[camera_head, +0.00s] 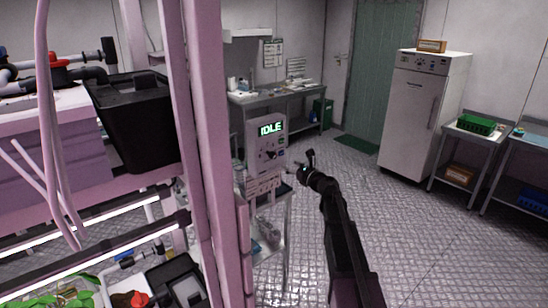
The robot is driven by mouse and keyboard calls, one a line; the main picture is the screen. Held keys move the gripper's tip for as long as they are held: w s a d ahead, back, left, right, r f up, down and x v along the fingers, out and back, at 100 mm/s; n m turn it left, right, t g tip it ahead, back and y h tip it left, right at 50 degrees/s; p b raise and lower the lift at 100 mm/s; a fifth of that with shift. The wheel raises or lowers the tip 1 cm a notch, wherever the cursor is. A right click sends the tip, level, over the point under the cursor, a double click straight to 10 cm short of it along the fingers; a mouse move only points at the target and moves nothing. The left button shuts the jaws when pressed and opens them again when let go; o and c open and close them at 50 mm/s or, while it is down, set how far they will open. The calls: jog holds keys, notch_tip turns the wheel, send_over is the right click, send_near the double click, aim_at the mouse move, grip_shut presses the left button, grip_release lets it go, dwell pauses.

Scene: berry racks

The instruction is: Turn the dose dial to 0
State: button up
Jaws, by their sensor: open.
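A pale control box (264,164) with a lit display reading "IDLE" (271,128) faces me near the middle of the head view. A small dark knob (281,152) and other small controls sit below the display. They are too small for me to tell which is the dose dial or where it points. My gripper (306,158) is open and empty, just right of the box at about the height of its controls. It looks apart from the box. My dark arm reaches up to it from the bottom of the view.
Pink rack posts (205,150) stand close on the left, beside the box. A black tank (130,122) sits on the rack. A workbench (290,92), a tall white cabinet (413,120) and side tables (468,137) stand farther back. The floor at right is clear.

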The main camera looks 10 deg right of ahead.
aim_at(275, 156)
jog(key=x, duration=1)
jog(key=shift+w+a, duration=0.2)
jog(key=shift+w, duration=0.1)
grip_shut()
